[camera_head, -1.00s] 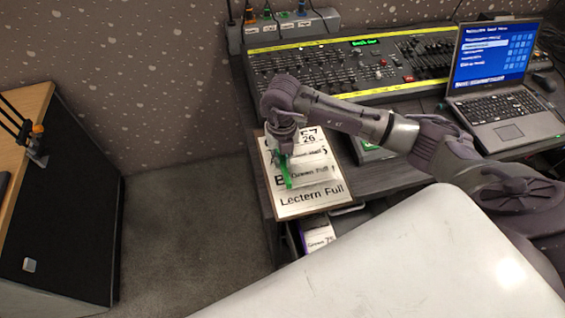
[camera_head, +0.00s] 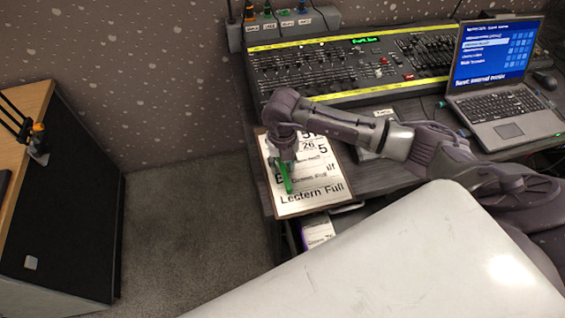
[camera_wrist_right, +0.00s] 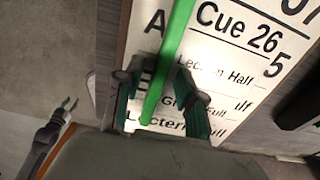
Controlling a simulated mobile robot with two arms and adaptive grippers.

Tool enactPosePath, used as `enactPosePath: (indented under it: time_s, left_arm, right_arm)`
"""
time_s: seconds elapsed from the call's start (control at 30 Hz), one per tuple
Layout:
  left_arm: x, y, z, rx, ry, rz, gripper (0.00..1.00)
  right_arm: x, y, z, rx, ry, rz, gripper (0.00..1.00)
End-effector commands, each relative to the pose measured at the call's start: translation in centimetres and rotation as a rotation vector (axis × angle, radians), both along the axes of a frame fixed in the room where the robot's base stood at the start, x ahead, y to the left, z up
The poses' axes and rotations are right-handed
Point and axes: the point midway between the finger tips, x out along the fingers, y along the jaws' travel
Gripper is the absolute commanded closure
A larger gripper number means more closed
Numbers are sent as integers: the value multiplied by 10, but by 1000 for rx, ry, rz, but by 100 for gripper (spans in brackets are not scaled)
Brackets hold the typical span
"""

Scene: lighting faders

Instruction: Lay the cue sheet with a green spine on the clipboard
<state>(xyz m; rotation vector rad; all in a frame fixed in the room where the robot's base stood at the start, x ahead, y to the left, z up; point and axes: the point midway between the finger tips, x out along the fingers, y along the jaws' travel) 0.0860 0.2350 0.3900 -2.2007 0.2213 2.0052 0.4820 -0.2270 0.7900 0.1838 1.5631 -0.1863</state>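The clipboard (camera_head: 276,208) lies at the near left corner of the desk, with white printed paper on it. The cue sheet's green spine (camera_head: 284,178) shows over the clipboard's left part, slanted. In the right wrist view the green spine (camera_wrist_right: 170,62) runs between the fingers of my right gripper (camera_wrist_right: 160,108). These fingers stand apart, with white paper showing on both sides of the spine. In the head view my right gripper (camera_head: 282,155) is low over the clipboard. The sheet's white page blends with the paper below, so its edges are hard to tell. My left gripper is not in view.
A lighting console (camera_head: 320,75) stands at the back of the desk. An open laptop (camera_head: 500,85) stands at the right. A white surface (camera_head: 400,265) fills the near side. A cabinet with a wooden top (camera_head: 28,100) stands at the left, with open floor (camera_head: 195,225) between.

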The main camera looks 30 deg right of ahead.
Motion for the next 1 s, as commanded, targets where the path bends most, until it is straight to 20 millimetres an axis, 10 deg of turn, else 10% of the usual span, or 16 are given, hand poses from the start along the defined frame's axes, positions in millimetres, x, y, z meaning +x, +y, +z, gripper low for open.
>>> enactPosePath:
  time_s: [0.23, 0.7, 1.0]
  left_arm:
    - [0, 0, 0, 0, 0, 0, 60]
    - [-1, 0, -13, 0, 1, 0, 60]
    - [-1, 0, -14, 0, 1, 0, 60]
  right_arm:
    - [1, 0, 15, 0, -4, 1, 61]
    - [1, 0, 107, -1, -4, 1, 61]
    - [0, 0, 124, 0, -1, -1, 61]
